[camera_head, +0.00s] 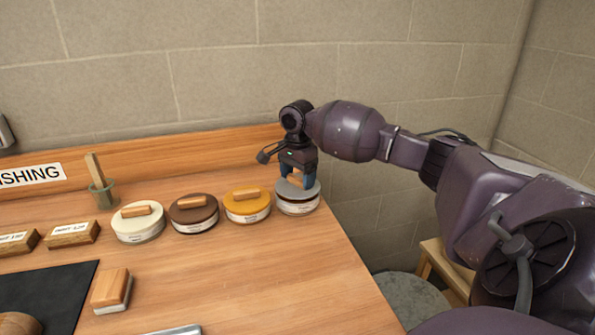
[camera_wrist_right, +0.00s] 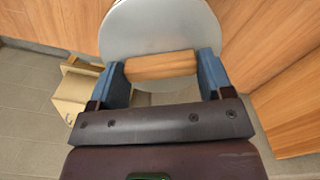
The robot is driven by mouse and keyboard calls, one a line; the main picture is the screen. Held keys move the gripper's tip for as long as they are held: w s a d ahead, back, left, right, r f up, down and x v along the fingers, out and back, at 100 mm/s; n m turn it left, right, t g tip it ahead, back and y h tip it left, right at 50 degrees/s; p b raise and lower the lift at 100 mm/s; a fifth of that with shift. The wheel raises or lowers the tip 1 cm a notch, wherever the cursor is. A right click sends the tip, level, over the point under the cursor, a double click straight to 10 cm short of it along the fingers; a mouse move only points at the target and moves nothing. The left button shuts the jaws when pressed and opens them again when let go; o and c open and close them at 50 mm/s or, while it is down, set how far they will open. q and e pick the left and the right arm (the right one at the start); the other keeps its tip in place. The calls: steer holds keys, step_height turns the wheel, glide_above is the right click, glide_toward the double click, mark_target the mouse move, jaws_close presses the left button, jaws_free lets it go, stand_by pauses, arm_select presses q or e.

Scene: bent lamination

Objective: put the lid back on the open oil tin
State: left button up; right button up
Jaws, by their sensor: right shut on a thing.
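The grey lid (camera_head: 287,189) with a wooden handle sits at the top of the rightmost tin (camera_head: 298,207), which has a white label. The lid looks level and lined up with the tin; I cannot tell whether it is fully seated. My right gripper (camera_head: 297,180) points down from above with its blue fingers on either side of the handle. In the right wrist view the gripper (camera_wrist_right: 160,67) is shut on the wooden handle (camera_wrist_right: 160,65) of the grey lid (camera_wrist_right: 158,25). My left gripper is not in view.
Yellow (camera_head: 247,207), brown (camera_head: 194,213) and cream (camera_head: 137,223) lidded tins stand in a row to the left. A glass with a stick (camera_head: 103,193), wooden blocks (camera_head: 72,234) and a dark mat (camera_head: 60,290) lie further left. The table's right edge is close to the rightmost tin.

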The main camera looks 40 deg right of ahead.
steer(key=shift+w+f, duration=0.1)
steer(key=shift+f, duration=0.1)
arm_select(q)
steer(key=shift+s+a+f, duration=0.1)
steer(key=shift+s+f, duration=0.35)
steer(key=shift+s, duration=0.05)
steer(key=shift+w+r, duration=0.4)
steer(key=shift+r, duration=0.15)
arm_select(e)
steer(key=shift+r, duration=0.1)
arm_select(q)
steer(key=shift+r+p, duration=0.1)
steer(key=shift+p, duration=0.2)
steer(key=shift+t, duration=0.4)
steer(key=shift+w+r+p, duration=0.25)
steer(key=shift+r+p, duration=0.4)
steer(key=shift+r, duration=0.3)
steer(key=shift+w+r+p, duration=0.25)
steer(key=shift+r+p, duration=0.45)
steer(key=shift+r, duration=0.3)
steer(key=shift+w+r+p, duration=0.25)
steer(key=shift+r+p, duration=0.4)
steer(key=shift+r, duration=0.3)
arm_select(e)
steer(key=shift+f, duration=0.2)
stand_by(1.7)
stand_by(0.3)
steer(key=o, duration=0.9)
